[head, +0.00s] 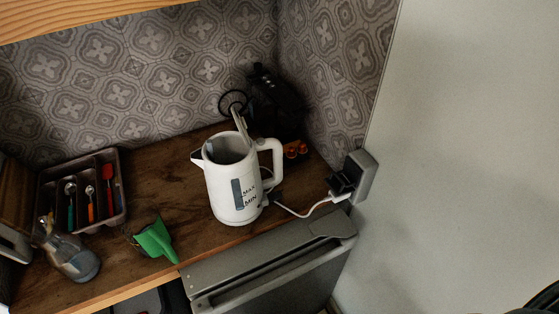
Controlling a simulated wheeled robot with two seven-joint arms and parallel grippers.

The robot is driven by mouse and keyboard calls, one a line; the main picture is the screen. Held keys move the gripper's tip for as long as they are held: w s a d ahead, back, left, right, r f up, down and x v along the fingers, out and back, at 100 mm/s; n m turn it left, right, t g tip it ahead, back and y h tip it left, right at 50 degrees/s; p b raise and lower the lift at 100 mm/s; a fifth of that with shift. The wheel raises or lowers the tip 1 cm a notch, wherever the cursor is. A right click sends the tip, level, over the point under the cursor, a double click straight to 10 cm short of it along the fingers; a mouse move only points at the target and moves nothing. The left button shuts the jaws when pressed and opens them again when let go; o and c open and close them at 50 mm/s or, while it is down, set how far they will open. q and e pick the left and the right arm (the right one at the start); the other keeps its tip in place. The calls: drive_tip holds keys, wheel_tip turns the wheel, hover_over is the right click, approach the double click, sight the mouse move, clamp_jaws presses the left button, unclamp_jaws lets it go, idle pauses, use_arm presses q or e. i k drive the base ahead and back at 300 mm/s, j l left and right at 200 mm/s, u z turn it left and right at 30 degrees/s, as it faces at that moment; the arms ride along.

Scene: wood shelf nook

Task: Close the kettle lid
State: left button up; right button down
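A white kettle (233,186) stands upright on the wooden counter near its front edge, with MAX and MIN marks on a dark level window. Its handle (274,160) points to the right. Its lid (240,126) is open, tilted up at the back of the rim, and the grey inside of the kettle shows. Neither of my grippers can be made out in the head view, and nothing touches the kettle lid.
A cutlery tray (122,190), a glass jug (76,262) and a green object (155,242) are left of the kettle. A black appliance (275,103) stands behind it. A white cord (300,213) runs right to a wall socket (358,178). A grey appliance (270,265) is in front.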

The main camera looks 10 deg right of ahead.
sight(241, 125)
drive_tip(key=k+j+z, duration=0.1)
drive_tip(key=j+z, duration=0.15)
drive_tip(key=k+j+z, duration=0.2)
drive_tip(key=j, duration=0.25)
drive_tip(key=k+j+z, duration=0.1)
drive_tip(key=j+z, duration=0.15)
